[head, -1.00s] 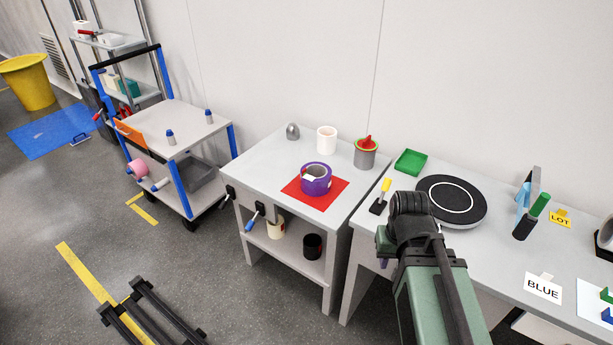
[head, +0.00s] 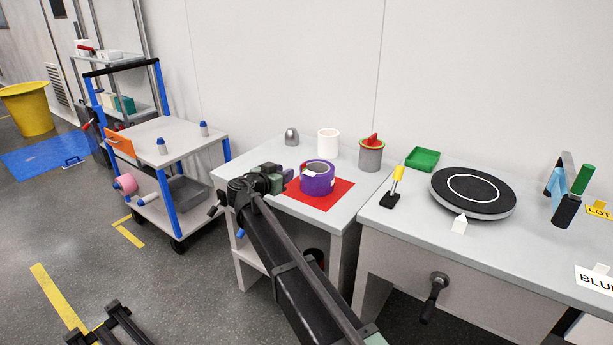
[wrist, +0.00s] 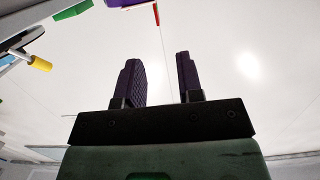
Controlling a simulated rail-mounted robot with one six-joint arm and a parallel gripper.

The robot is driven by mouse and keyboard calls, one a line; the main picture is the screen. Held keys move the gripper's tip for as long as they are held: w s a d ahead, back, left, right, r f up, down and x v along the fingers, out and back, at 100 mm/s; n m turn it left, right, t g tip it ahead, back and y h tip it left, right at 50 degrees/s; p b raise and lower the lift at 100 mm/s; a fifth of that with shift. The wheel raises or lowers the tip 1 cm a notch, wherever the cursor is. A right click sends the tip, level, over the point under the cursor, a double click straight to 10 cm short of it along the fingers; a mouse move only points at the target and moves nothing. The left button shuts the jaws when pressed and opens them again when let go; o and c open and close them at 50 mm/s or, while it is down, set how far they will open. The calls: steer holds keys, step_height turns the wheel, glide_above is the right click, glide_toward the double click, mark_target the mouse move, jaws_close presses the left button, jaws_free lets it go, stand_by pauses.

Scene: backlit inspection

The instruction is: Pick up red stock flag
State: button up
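A small red piece (head: 373,138) sits in the top of a grey cup (head: 370,157) at the back right of the middle table; it may be the red stock flag, but its shape is too small to tell. My gripper (head: 289,174) is over the left front of that table in the head view, left of the cup and beside a purple tape roll (head: 317,181). In the wrist view its two dark fingers (wrist: 158,62) stand apart with nothing between them. A thin red strip (wrist: 156,14) shows at that view's top; I cannot tell what it is.
The tape roll rests on a red mat (head: 333,196). A white cup (head: 328,143) and a grey dome (head: 292,137) stand behind. The right table holds a yellow-handled tool (head: 396,183), a green tray (head: 422,157) and a black turntable (head: 473,190).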

mark_target(304, 164)
steer(key=b+x, duration=0.2)
steer(key=x, duration=0.9)
steer(key=shift+f, duration=0.2)
steer(key=shift+s, duration=0.1)
jaws_close()
